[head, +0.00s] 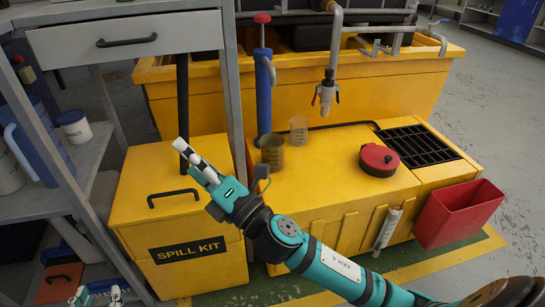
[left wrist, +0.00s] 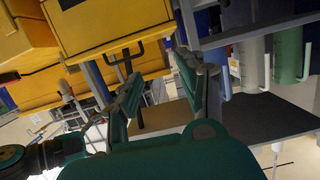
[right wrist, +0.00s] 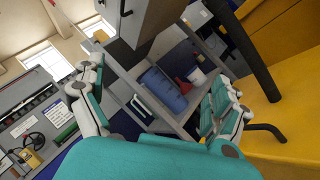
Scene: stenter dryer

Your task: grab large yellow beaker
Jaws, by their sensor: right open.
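The large yellow beaker (head: 272,153) stands upright on the yellow bench top, just right of the blue cylinder. A paler clear beaker (head: 298,130) stands close behind it to the right. My right gripper (head: 198,160), on the arm from the lower right, hangs above the spill kit box, left of the beaker and apart from it. Its fingers are spread and empty in the right wrist view (right wrist: 155,105). My left gripper (head: 97,296) is at the bottom left edge; its fingers are apart and empty in the left wrist view (left wrist: 150,98). Neither wrist view clearly shows the beaker.
The spill kit box (head: 185,225) has a black handle, with a dark pole rising near it. A blue cylinder (head: 263,95) stands left of the beakers. A red round container (head: 379,160), black grate (head: 418,146) and red bin (head: 458,212) are to the right. Shelves stand left.

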